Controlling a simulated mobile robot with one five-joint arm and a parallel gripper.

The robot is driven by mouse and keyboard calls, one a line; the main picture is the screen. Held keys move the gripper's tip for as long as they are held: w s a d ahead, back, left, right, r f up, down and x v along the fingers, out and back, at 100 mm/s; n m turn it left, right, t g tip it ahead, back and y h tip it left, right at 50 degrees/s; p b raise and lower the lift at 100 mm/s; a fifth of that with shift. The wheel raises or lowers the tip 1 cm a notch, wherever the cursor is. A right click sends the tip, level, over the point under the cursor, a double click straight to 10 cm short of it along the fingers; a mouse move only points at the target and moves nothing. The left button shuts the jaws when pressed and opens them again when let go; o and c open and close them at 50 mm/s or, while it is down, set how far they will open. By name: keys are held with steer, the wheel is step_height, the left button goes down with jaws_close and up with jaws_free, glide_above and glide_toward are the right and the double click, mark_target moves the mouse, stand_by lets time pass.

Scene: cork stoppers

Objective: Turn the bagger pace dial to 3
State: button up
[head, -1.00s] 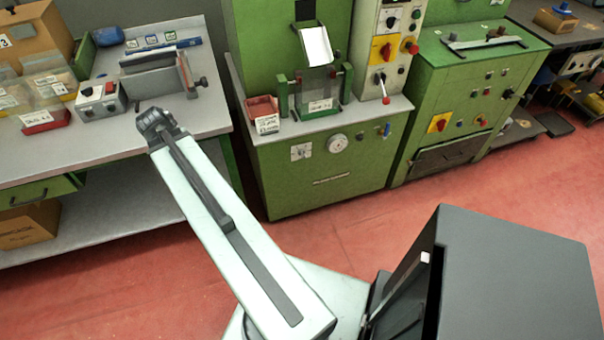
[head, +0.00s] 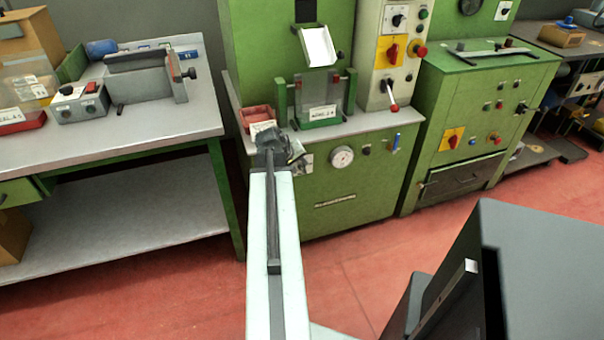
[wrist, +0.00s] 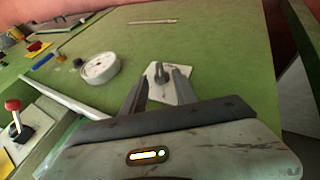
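A dark knob on a white plate (wrist: 158,70) is on the green machine's front, and it lies between my gripper's fingertips in the wrist view. I cannot read a label or scale on it. In the head view the plate (head: 308,162) is mostly hidden behind my gripper (head: 296,150). My gripper (wrist: 161,76) is open, its two fingers apart and pointing at the plate. Whether they touch the knob I cannot tell. A round white dial (head: 341,157) sits just right of the plate; it also shows in the wrist view (wrist: 98,68).
A red-tipped lever (head: 392,98) and a blue switch (head: 396,142) are on the same machine. A red tray (head: 256,116) stands on its ledge above my gripper. A grey workbench (head: 150,125) is to the left.

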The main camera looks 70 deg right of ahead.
mark_target(301, 167)
steer(key=b+x, duration=0.2)
steer(key=x, duration=0.2)
steer(key=shift+r, duration=0.1)
